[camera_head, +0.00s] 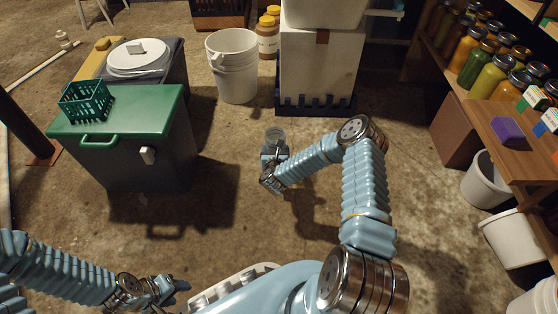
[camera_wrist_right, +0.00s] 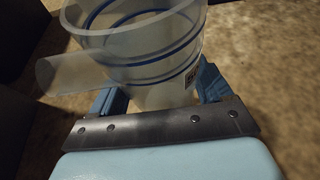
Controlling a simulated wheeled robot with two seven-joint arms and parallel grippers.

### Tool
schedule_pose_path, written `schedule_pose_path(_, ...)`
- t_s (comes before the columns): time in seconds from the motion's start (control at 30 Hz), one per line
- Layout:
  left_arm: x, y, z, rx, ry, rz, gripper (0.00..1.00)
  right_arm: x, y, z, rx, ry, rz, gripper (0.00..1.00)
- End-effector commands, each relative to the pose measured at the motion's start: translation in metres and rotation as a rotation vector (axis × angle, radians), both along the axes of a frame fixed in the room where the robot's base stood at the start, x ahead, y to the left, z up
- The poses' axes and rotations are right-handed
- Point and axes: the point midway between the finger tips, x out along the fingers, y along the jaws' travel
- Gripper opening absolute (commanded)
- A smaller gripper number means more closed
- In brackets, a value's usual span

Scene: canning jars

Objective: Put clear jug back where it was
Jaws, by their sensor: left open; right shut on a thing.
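The clear jug (camera_head: 275,135) is in my right gripper (camera_head: 273,153), held out in front of me over the concrete floor. In the right wrist view the jug (camera_wrist_right: 140,45) is see-through with blue bands, a small label and a clear part sticking out to the left. The two blue fingers of my right gripper (camera_wrist_right: 160,98) are on either side of its lower part. The jug's base is hidden behind the gripper's metal plate. My left gripper (camera_head: 174,288) is open and empty, low at the bottom left of the head view, far from the jug.
A green-lidded bin (camera_head: 150,103) with a green basket (camera_head: 86,98) stands at left. A white bucket (camera_head: 233,75) and a white chest (camera_head: 318,72) stand ahead. Shelves with jars (camera_head: 490,75) and a purple block (camera_head: 509,131) are at right. The floor between is clear.

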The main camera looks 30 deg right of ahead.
Motion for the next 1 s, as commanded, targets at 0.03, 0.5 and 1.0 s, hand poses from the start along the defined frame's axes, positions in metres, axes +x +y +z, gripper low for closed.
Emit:
schedule_pose_path(0.03, 0.000, 0.000, -0.003, 0.000, 0.000, 0.000, 0.51, -0.003, -0.003, -0.007, -0.001, 0.002, -0.001, 0.23)
schedule_pose_path(0.5, 0.001, 0.000, -0.013, 0.001, -0.003, 0.002, 0.51, -0.009, -0.010, -0.046, -0.001, 0.000, 0.000, 0.23)
schedule_pose_path(1.0, 0.001, 0.000, -0.013, 0.001, -0.003, 0.002, 0.51, -0.009, -0.010, -0.048, -0.001, 0.002, -0.001, 1.00)
